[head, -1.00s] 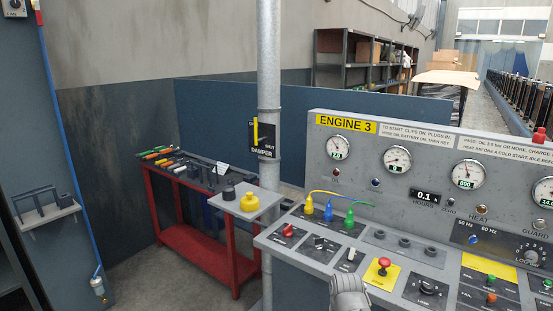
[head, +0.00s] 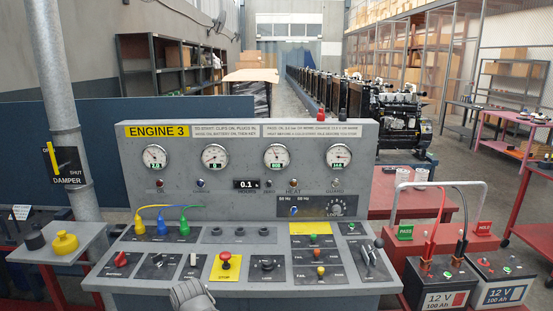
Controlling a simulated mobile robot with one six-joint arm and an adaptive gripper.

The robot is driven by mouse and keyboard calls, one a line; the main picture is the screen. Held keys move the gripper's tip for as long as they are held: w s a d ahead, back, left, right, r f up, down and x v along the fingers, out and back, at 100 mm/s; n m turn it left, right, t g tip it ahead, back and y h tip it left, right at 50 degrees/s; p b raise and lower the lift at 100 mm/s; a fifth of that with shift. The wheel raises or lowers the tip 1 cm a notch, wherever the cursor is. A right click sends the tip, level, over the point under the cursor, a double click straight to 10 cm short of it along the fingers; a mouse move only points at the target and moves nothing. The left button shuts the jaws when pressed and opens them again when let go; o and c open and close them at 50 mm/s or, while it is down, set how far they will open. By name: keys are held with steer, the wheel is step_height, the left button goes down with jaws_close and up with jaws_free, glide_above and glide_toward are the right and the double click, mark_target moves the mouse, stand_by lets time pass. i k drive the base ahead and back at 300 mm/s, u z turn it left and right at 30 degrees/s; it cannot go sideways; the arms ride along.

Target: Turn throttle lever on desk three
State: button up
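The desk marked ENGINE 3 (head: 190,210) fills the middle of the head view. My gripper (head: 190,294) shows only in part at the bottom edge, in front of the desk's left half, well left of the lever. Its fingertips cannot be made out, so I cannot tell whether it is open or shut.
A red stop button (head: 225,260) and several switches lie between my gripper and the lever. Yellow, blue and green plugs (head: 162,226) stand at the left. Two 12 V batteries (head: 440,285) are on the right. A damper pipe (head: 62,120) rises at the left.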

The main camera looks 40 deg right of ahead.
mark_target(379, 243)
steer(key=z, duration=1.85)
